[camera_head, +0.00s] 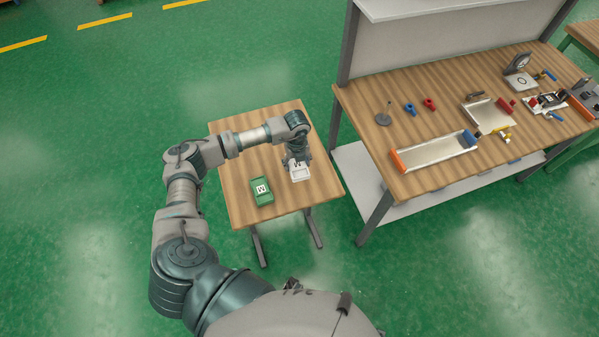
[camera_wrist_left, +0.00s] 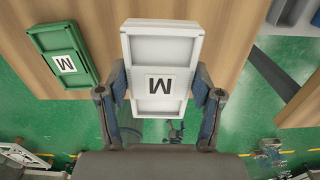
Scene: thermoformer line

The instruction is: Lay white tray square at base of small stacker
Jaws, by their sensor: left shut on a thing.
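The white tray (camera_head: 299,174) is a small rectangular box with raised rims and a label with a black M. My left gripper (camera_head: 297,162) is over it at the right part of the small wooden table. In the left wrist view the white tray (camera_wrist_left: 163,52) sits between the two fingers of my left gripper (camera_wrist_left: 160,98), which is shut on its sides. Whether the tray touches the table top cannot be told. I cannot make out which thing is the small stacker. My right gripper is not in view.
A green tray (camera_head: 261,191) with an M label lies on the small table (camera_head: 236,150), left of the white tray. To the right stands a larger workbench (camera_head: 372,100) with a long orange-and-blue-ended tray (camera_head: 434,152), a squarish tray (camera_head: 490,117) and small parts.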

